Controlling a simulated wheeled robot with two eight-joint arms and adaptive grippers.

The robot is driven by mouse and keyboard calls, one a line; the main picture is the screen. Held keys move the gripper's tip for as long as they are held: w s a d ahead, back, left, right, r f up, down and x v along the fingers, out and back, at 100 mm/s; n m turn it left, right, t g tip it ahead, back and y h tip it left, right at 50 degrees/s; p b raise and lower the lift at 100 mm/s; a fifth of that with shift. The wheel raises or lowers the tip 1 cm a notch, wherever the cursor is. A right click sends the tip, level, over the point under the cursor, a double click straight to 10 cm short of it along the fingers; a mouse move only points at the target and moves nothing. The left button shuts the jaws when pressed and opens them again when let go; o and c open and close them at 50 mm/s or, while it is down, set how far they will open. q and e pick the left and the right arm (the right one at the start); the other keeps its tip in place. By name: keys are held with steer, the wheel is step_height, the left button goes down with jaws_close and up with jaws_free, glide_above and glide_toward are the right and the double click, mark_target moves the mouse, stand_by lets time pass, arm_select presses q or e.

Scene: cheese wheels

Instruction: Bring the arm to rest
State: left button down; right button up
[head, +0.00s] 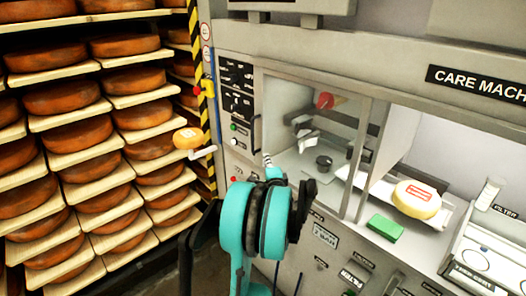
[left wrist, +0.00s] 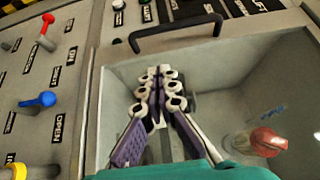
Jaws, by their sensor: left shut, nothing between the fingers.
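My left arm (head: 262,222), teal and black, rises from the bottom middle of the head view in front of the grey care machine (head: 400,50). Its gripper (head: 267,160) shows small past the teal wrist, in front of the machine's open bay. In the left wrist view the gripper (left wrist: 159,75) has its purple and white fingers together, with nothing between them. It points into a grey recess (left wrist: 240,80) under a black handle. I cannot tell whether it touches anything. My right gripper is in neither view.
Racks of orange cheese wheels (head: 60,97) on boards fill the left. A pale cheese (head: 417,198) with a red label lies on a tray at the right, near a green block (head: 385,227). A red-ended part (left wrist: 268,142) and coloured levers (left wrist: 38,100) stand near the gripper.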

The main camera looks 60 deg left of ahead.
arm_select(q)
steer(key=v, duration=0.3)
steer(key=shift+d, duration=0.25)
steer(key=w+d+n+t+h, duration=0.1)
steer(key=w+d+n+h, duration=0.15)
steer(key=d, duration=0.85)
steer(key=w+d+n+t+h, duration=0.15)
steer(key=d+h, duration=0.25)
steer(key=d, duration=0.7)
steer(key=s+d+f+h, duration=0.2)
steer(key=s+d+h, duration=0.1)
steer(key=d, duration=0.7)
steer(key=s+d+f+g+h, duration=0.1)
steer(key=s+d+f+h, duration=0.1)
steer(key=d, duration=0.9)
steer(key=s+d+f+h, duration=0.3)
steer(key=d+h, duration=0.2)
steer(key=d, duration=0.5)
steer(key=shift+s+d+f+g, duration=0.25)
steer(key=shift+s+g, duration=0.1)
